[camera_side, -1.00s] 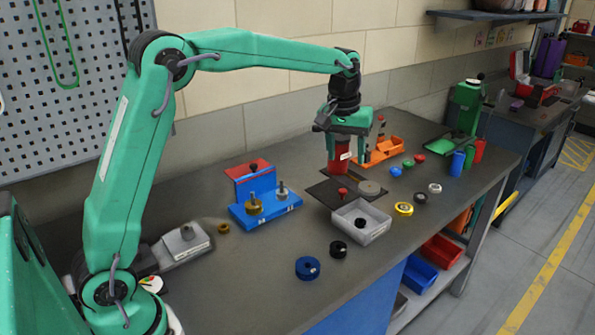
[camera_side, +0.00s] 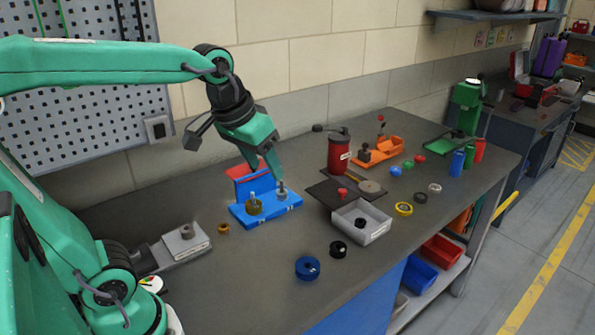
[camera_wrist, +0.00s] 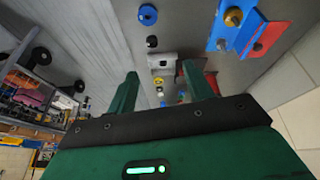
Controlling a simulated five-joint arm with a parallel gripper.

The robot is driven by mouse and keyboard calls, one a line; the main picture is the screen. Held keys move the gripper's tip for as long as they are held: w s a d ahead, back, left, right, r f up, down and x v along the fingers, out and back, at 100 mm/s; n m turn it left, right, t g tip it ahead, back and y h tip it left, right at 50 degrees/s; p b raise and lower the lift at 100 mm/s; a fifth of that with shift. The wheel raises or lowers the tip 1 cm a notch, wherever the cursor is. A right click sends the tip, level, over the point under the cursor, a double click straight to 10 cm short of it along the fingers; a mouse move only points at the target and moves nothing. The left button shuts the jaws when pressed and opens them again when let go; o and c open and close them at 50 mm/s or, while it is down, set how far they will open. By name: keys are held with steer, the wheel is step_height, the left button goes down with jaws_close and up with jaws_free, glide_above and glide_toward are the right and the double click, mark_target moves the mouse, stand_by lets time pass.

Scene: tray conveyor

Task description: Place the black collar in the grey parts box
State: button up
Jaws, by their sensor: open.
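The black collar (camera_side: 338,249) lies flat on the bench, in front of the grey parts box (camera_side: 361,235). A small dark piece (camera_side: 360,223) shows inside the box. My gripper (camera_side: 277,175) is open and empty, tilted down to the right above the blue fixture; in the side view its fingers overlap. In the wrist view, both fingers of my gripper (camera_wrist: 162,82) are spread apart. The black collar (camera_wrist: 152,41) shows there beyond them, with the grey box (camera_wrist: 161,60) beside it.
A blue fixture (camera_side: 240,212) with two posts stands under my gripper. A blue ring (camera_side: 307,267) lies left of the black collar. A red canister (camera_side: 339,155) stands behind the box. Yellow (camera_side: 404,209) and white (camera_side: 435,188) rings lie to its right.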

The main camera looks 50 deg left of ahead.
steer(key=s+f+m+t, duration=0.1)
steer(key=s+f, duration=0.3)
steer(key=s, duration=0.4)
steer(key=shift+m, duration=0.3)
